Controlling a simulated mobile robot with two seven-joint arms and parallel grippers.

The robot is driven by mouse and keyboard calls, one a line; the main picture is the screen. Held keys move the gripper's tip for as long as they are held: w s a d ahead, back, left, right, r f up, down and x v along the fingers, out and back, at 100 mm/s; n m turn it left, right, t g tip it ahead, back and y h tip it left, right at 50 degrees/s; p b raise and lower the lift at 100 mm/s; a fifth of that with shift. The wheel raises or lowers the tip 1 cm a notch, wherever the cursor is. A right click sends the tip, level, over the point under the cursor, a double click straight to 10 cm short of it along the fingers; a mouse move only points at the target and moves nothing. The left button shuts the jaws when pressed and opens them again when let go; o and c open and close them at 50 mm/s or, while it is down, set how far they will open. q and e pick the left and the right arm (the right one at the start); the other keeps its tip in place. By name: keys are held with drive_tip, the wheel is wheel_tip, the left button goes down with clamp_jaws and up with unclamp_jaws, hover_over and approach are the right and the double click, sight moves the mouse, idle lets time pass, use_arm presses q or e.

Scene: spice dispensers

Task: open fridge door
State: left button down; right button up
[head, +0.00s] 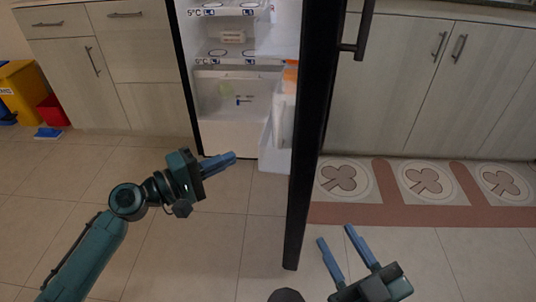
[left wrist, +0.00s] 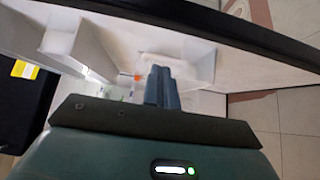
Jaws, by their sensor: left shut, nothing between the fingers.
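The fridge door (head: 308,130) stands wide open in the head view, seen nearly edge-on with its black edge toward me. Its dark handle (head: 363,32) is on the outer face, at the upper right. The fridge interior (head: 235,75) is exposed, with shelves and a clear drawer. My left gripper (head: 233,156) is shut and empty, in front of the fridge opening, left of the door and apart from the handle. In the left wrist view its closed fingers (left wrist: 161,70) point toward the door's inner side. My right gripper (head: 336,233) is open and empty, low and right of the door.
Pale cabinets (head: 430,90) stand right of the fridge and more cabinets (head: 70,80) stand left. A yellow bin (head: 22,92) and a red bin (head: 54,110) are at far left. A patterned mat (head: 425,215) lies at right. Tiled floor is clear in front.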

use_arm(q)
drive_tip(key=s+d+x, duration=0.1)
drive_tip(key=s+x, duration=0.1)
drive_tip(key=x, duration=1)
drive_tip(key=shift+d, duration=0.65)
drive_tip(key=shift+w, duration=0.15)
